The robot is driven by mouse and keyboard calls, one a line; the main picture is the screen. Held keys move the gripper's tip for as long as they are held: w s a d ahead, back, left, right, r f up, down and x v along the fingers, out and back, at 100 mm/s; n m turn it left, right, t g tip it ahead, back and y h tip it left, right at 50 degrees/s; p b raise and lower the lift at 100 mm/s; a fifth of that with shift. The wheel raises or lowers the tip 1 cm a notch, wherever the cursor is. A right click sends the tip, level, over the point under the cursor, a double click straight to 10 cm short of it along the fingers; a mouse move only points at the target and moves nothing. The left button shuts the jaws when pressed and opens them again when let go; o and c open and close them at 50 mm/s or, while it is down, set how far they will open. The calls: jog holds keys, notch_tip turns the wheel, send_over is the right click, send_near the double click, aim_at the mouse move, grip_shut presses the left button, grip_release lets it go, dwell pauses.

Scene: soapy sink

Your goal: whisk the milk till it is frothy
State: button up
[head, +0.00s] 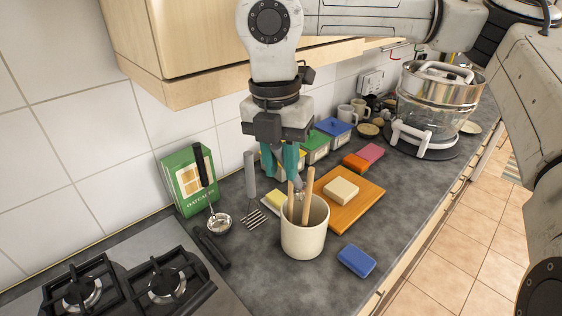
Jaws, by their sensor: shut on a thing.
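My gripper (283,160), with teal fingers, is above the back of a cream crock (304,238). It is shut on a utensil, mostly hidden by the fingers. A small grey metallic part (299,186) shows just below and right of the fingertips, over the crock's mouth; it may be the whisk, but I cannot tell its full shape. Two wooden handles (308,194) stand up out of the crock. I cannot see the crock's bottom. No milk is visible; I cannot tell which vessel holds it.
A wooden board (360,205) with a pale block (341,191) lies right of the crock; a blue sponge (356,261) is in front. A ladle (218,223), a fork-like utensil (253,217) and a green box (184,185) are left. A hob (120,285) is at lower left. A glass appliance (436,100) stands at back right.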

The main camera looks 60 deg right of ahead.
jog(key=s+a+r+b, duration=0.2)
jog(key=s+a, duration=0.2)
jog(key=s, duration=1.1)
jog(key=shift+s+a+b, duration=0.2)
jog(key=shift+b, duration=0.2)
dwell(0.8)
dwell(0.5)
